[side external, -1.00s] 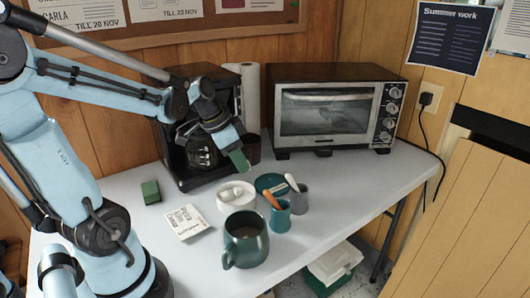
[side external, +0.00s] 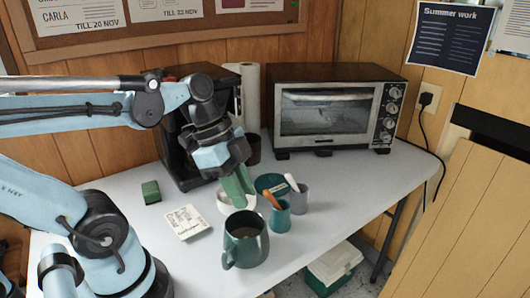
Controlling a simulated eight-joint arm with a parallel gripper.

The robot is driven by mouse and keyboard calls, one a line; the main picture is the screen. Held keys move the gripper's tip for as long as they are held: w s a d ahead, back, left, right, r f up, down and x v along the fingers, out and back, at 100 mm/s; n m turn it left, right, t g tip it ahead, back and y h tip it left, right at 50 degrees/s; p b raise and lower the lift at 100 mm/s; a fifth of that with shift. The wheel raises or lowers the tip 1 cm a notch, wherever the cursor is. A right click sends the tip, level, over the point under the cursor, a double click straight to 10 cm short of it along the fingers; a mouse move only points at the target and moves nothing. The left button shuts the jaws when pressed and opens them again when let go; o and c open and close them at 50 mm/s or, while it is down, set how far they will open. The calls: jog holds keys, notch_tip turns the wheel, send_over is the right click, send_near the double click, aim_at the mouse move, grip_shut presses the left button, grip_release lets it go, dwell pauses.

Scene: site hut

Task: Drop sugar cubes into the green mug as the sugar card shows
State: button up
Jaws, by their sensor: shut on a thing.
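The green mug (side external: 246,248) stands upright near the front of the table, its handle toward the front left. The sugar card (side external: 187,222) lies flat to its left; its writing is too small to read. The white sugar bowl (side external: 222,203) is behind the mug, mostly hidden by my gripper (side external: 238,200). My gripper points down at the bowl with its green fingers closed. It is shut on a sugar cube, which the fingers hide from this side.
A teal cup (side external: 279,218) and a grey cup (side external: 300,201), each with a handled item in it, stand right of the mug. A dark teal lid or dish (side external: 270,184) lies behind them. A green block (side external: 151,192) is at left. Coffee maker and toaster oven (side external: 335,110) stand behind.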

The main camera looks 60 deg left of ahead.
aim_at(242, 214)
jog(key=shift+s+d+f, duration=0.1)
jog(key=shift+d+f, duration=0.05)
jog(key=shift+f, duration=2.8)
jog(key=o, duration=0.8)
jog(key=shift+c, duration=0.2)
jog(key=shift+r, duration=0.1)
jog(key=v, duration=1.2)
